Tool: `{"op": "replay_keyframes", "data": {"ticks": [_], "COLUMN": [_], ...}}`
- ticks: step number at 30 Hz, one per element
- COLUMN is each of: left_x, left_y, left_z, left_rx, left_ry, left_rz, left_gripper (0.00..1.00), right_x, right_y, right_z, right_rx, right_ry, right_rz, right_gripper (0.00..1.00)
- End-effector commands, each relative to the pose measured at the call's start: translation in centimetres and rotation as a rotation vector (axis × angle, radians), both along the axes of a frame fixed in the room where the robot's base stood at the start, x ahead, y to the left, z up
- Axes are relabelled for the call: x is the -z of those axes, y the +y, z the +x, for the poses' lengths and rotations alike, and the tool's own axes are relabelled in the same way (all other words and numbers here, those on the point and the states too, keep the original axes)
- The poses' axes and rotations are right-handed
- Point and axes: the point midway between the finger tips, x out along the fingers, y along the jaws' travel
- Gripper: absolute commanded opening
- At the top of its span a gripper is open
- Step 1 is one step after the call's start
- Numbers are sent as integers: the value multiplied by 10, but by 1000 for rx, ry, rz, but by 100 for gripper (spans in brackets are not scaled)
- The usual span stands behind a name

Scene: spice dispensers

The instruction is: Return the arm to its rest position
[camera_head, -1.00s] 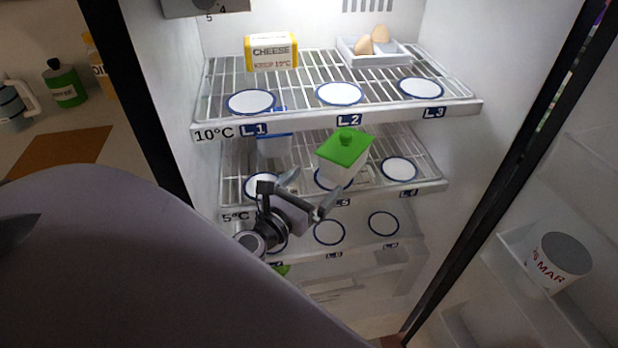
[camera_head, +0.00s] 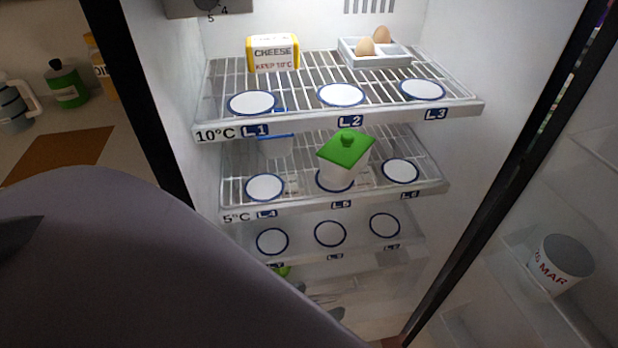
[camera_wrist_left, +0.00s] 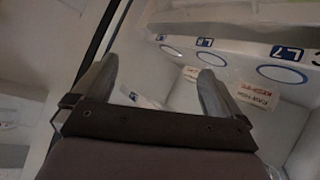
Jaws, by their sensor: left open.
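My left gripper (camera_wrist_left: 156,75) shows in the left wrist view with its two fingers spread apart and nothing between them. In the head view its fingers (camera_head: 325,303) show low in the fridge, below the lowest shelf of discs, partly hidden by my large grey arm in the foreground. My right gripper is in neither view. A white container with a green lid (camera_head: 344,160) stands upright on the L5 disc of the 5°C shelf (camera_head: 385,197), apart from the gripper.
The 10°C shelf (camera_head: 350,122) holds a cheese box (camera_head: 273,53) and an egg tray (camera_head: 375,55). A blue-rimmed container (camera_head: 276,145) stands behind L4. A tub (camera_head: 561,264) sits in the door rack. Discs L1 to L3 are bare. A green bottle (camera_head: 67,84) stands on the counter outside.

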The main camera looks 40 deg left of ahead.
Motion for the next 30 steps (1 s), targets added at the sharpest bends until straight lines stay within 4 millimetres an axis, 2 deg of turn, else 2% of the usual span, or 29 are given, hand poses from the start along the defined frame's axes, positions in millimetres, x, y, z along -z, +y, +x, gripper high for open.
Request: {"op": "replay_keyframes", "data": {"ticks": [3, 6, 15, 21, 26, 27, 29, 30], "left_x": [9, 12, 12, -8, -7, -7, -7, -7], "left_y": [-4, -5, -5, -5, -5, -5, -5, -5], "left_z": [-15, -19, -20, -20, -20, -20, -20, -20], "left_rx": [129, 181, 192, 190, 190, 190, 190, 189], "left_ry": [3, 0, -2, -2, -2, -2, -2, -2], "left_rz": [197, 275, 294, 293, 292, 292, 292, 291], "left_gripper": [100, 100, 100, 100, 100, 97, 77, 64], "right_x": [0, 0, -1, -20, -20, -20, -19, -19], "right_y": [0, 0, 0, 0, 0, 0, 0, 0], "right_z": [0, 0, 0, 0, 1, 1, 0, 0], "right_rx": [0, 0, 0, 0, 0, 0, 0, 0], "right_ry": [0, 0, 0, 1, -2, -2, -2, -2], "right_rz": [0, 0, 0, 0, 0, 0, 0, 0], "right_gripper": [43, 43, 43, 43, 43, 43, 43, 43]}}
